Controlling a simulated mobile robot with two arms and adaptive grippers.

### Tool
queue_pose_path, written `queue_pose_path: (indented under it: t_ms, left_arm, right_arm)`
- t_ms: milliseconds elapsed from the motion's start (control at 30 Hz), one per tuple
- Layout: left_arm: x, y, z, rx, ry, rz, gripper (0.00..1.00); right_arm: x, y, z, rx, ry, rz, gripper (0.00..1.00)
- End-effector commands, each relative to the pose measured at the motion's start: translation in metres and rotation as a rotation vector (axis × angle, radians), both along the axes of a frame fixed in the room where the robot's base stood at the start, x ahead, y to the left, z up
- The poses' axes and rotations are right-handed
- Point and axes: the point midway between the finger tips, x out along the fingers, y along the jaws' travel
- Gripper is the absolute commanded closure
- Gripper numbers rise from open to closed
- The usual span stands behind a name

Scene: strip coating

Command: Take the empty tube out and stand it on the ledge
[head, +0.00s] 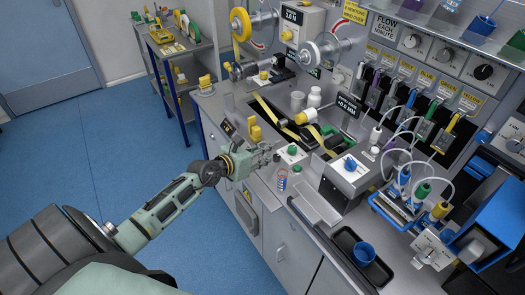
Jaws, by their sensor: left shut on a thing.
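My left gripper (268,157) reaches in from the left to the front edge of the bench, just left of a white box with a green button (291,150). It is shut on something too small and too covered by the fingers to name. I cannot tell which tube is empty. I cannot make out the ledge for certain. My right gripper is out of view.
A striped orange-and-blue item (282,179) is close below the gripper. A grey box with a blue knob (350,165) stands to the right. A black tray (345,240) holds a blue cup (364,252). Thin hoses loop at the right. The blue floor (120,170) is clear.

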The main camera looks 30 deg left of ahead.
Motion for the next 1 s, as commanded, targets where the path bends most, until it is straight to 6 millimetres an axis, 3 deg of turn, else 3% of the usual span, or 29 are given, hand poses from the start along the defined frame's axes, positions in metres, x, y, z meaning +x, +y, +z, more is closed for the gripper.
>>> queue_pose_path:
  t_ms: [1000]
  left_arm:
    - [0.000, 0.000, -0.009, 0.000, 0.000, 0.000, 1.00]
  right_arm:
    - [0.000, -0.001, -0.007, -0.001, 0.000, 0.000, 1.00]
